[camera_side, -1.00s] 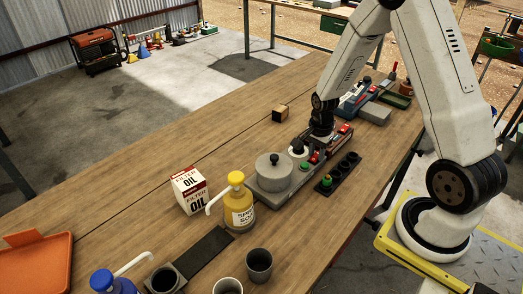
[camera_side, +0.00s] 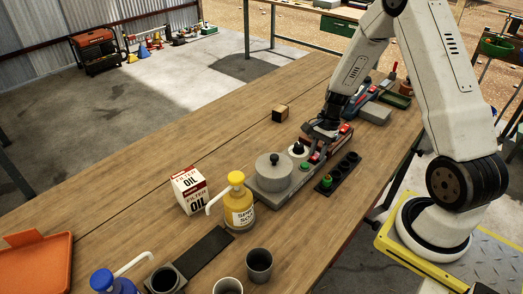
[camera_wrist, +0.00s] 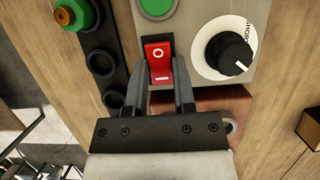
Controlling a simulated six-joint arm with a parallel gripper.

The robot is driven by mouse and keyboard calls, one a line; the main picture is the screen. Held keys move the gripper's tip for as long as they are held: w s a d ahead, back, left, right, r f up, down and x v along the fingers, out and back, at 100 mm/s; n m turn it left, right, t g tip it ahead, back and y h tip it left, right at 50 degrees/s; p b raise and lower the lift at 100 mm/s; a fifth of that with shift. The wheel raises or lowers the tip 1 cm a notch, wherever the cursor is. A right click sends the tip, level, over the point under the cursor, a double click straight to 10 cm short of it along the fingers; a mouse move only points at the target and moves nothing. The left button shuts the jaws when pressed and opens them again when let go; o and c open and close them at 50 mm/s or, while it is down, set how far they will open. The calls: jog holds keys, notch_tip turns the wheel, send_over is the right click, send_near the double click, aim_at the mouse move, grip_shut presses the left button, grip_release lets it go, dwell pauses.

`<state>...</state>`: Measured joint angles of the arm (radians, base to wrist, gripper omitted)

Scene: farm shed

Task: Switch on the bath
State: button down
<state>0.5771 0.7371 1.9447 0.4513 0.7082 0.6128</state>
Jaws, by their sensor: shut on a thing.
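The bath (camera_side: 272,175) is a grey round pot with a black-knobbed lid, on a grey base on the wooden bench. The base carries a white dial with a black knob (camera_wrist: 225,55), a green button (camera_wrist: 157,6) and a red rocker switch (camera_wrist: 158,58). A round mark shows on the switch's upper part in the wrist view. My gripper (camera_wrist: 166,75) has its two dark fingers on either side of the switch, shut on it; the fingers hide its lower sides. In the side view my gripper (camera_side: 318,146) reaches down at the base's far end, and the switch shows only slightly.
A black strip with round holes and a green-orange piece (camera_wrist: 75,14) lies beside the base. A reddish box (camera_wrist: 205,102) sits close to my fingers. A yellow pump bottle (camera_side: 238,205), an oil filter box (camera_side: 188,190) and a small wooden block (camera_side: 280,113) stand on the bench.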

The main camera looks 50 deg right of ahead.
jog(key=shift+s+d+f+y, duration=0.1)
jog(key=shift+d+y, duration=0.05)
jog(key=shift+y, duration=0.15)
jog(key=shift+c, duration=2.2)
grip_release()
jog(key=v, duration=0.8)
jog(key=s+a+r+n+t+h, duration=0.1)
jog(key=s+a+r+n+h, duration=0.1)
jog(key=a+n, duration=0.7)
jog(key=s+a+r+n+t+h, duration=0.1)
jog(key=s+a+n, duration=0.3)
jog(key=a+n, duration=0.5)
jog(key=shift+a+r+t+h, duration=0.3)
jog(key=shift+a+r+h, duration=0.5)
jog(key=shift+a+r, duration=0.1)
